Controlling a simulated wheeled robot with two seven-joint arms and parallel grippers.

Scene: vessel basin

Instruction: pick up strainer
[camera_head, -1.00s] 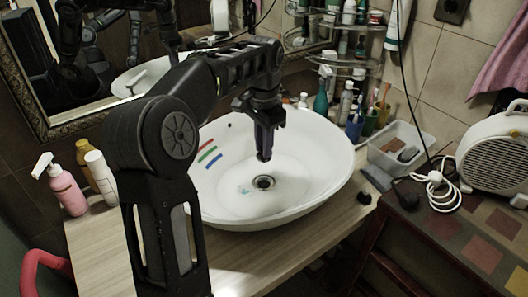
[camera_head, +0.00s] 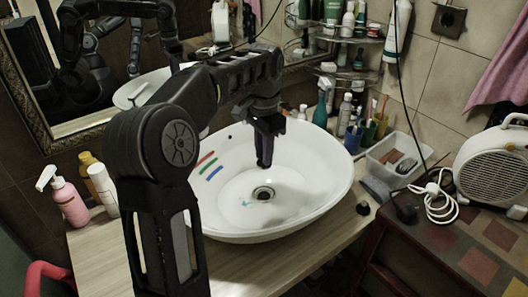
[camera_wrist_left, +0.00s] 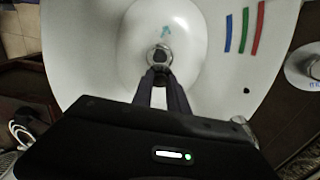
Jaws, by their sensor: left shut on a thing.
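My left gripper (camera_head: 265,165) points down into the basin, just above the drain in the head view. In the left wrist view its fingers (camera_wrist_left: 160,78) are closed on a small metal piece at the tips, which I take to be the strainer (camera_wrist_left: 160,64). The fingers and the drain's metal behind it make its outline hard to separate. My right gripper is not clearly in view.
A pink pump bottle (camera_head: 69,201) and a white bottle (camera_head: 102,189) stand left of the basin. A clear tray (camera_head: 392,160), cups and bottles stand at the right. A white heater (camera_head: 495,165) is farther right. A mirror is behind.

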